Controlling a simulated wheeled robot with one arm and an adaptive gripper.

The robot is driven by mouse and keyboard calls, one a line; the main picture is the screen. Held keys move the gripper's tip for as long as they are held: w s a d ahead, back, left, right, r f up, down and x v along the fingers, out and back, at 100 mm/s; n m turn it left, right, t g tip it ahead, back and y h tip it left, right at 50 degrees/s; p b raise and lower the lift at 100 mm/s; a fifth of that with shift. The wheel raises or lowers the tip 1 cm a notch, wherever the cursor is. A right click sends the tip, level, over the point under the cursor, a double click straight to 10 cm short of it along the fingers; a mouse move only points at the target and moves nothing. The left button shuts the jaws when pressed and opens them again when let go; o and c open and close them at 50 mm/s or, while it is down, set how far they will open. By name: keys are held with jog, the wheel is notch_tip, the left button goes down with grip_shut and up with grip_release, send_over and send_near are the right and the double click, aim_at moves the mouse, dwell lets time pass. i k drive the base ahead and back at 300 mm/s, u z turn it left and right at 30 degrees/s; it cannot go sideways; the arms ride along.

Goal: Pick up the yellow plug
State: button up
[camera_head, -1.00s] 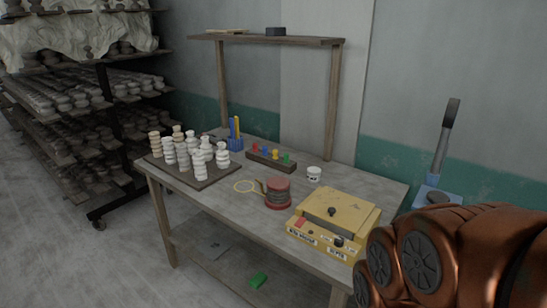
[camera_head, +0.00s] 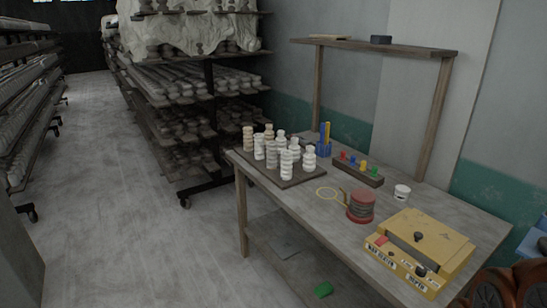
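The yellow plug (camera_head: 363,165) is small and stands in a dark wooden rack (camera_head: 344,171) on the table. It is third from the left, with a red plug (camera_head: 343,155) and a blue plug (camera_head: 353,160) to its left and a green plug (camera_head: 374,171) to its right. It looks upright, and its lower end is hidden in the rack. My gripper's fingers are not in view; only a copper-coloured part of my arm shows at the bottom right corner.
The wooden table (camera_head: 446,207) holds a board of pale stacked pieces (camera_head: 277,172), a red-ended spool (camera_head: 360,208), a white cup (camera_head: 402,192) and a yellow box (camera_head: 430,243). A shelf (camera_head: 374,44) rises behind. A loaded rack stands left; the floor (camera_head: 110,190) there is clear.

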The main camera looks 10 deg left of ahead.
aim_at(364, 163)
jog(key=u, duration=0.2)
jog(key=i, duration=0.35)
jog(key=u, duration=0.8)
jog(key=i, duration=2.1)
jog(key=z, duration=0.65)
